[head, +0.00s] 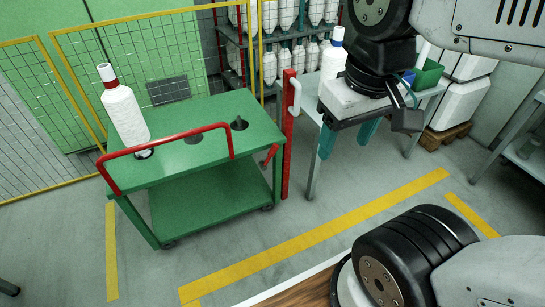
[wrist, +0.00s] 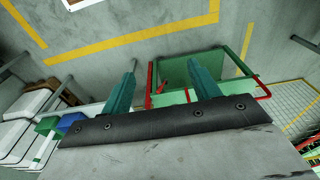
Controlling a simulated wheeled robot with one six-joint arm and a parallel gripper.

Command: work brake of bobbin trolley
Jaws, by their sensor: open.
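The green bobbin trolley (head: 180,165) stands left of centre in the head view, with a red push rail (head: 165,148) along its near side. A short slanted red lever (head: 271,154), which looks like the brake, sits at its right end; a small red piece (wrist: 161,86) there also shows in the wrist view. My gripper (head: 347,143) hangs to the right of the trolley, apart from it, open and empty. In the wrist view its teal fingers (wrist: 161,62) are spread, with the trolley (wrist: 222,72) behind the right finger.
A white bobbin (head: 125,115) stands on the trolley's left end. A red post (head: 288,140) with a white handle stands between trolley and gripper. A table (head: 312,112) with a bottle is behind my gripper. Yellow mesh fencing (head: 130,60) lies behind. Floor in front is clear.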

